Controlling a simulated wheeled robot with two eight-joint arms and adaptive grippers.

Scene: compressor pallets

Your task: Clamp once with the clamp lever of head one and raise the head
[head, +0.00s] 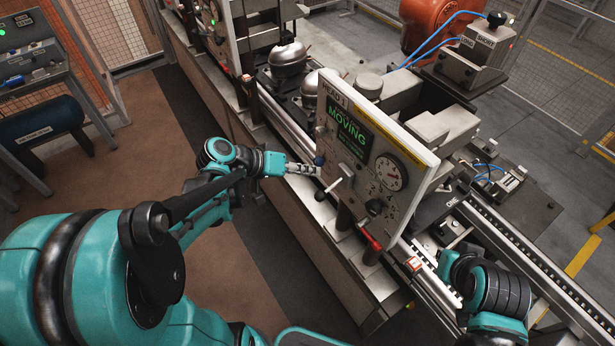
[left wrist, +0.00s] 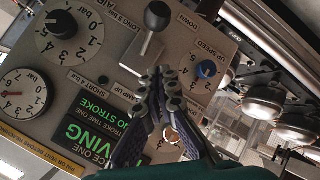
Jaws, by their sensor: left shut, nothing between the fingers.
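The head one panel (head: 407,150) is pale, and its green screen (head: 348,133) reads MOVING. My left gripper (head: 316,170) is at the panel's left edge, with its fingers together and empty. In the left wrist view its fingertips (left wrist: 164,77) are close over the panel, beside the clamp lever (left wrist: 149,43). That lever is a silver stick with a black knob, between labels ending in UP and DOWN. I cannot tell whether the fingers touch it. The lever also shows in the head view (head: 332,186). My right gripper's fingers are not visible.
A blue UP SPEED knob (left wrist: 207,69) sits right beside the fingers. The panel also has a round gauge (head: 390,172), a black dial (head: 375,207) and a red handle (head: 370,240) below. Compressors (head: 288,57) stand on the line behind. The brown floor at left is clear.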

